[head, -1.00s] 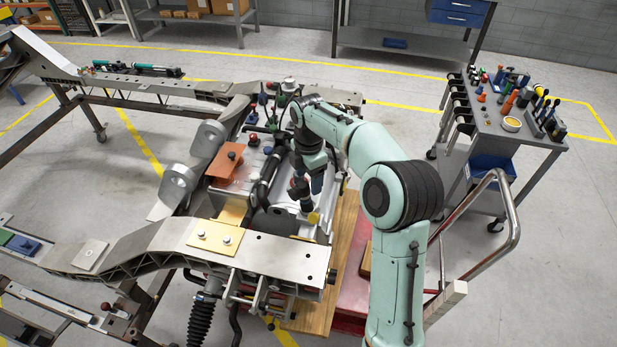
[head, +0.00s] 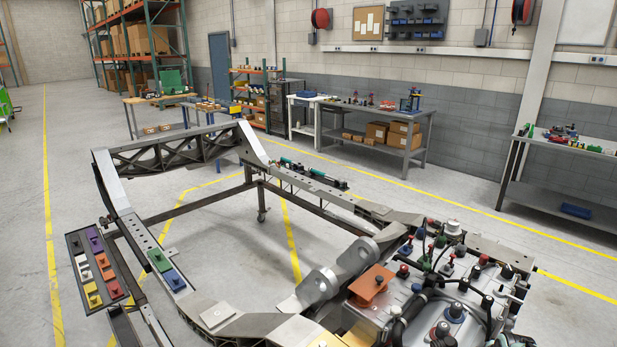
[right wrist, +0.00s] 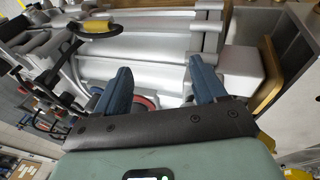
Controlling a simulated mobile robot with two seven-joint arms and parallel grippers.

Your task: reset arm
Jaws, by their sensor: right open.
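My right gripper (right wrist: 161,88) shows in the right wrist view with its two blue fingers spread apart and nothing between them. Beyond the fingers lies a silver ribbed metal housing (right wrist: 150,63). A yellow-capped part (right wrist: 95,26) stands at the upper left of that view. Neither of my arms shows in the head view now. My left gripper is in no view. The head view shows the chassis frame (head: 208,272) with the silver machine unit (head: 415,310) mounted at its lower right.
A panel of coloured blocks (head: 96,268) lies at the chassis's left. A grey workbench (head: 385,118) and shelving stand along the back wall, and another bench (head: 570,150) is at the right. Open floor (head: 90,180) lies left of the frame.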

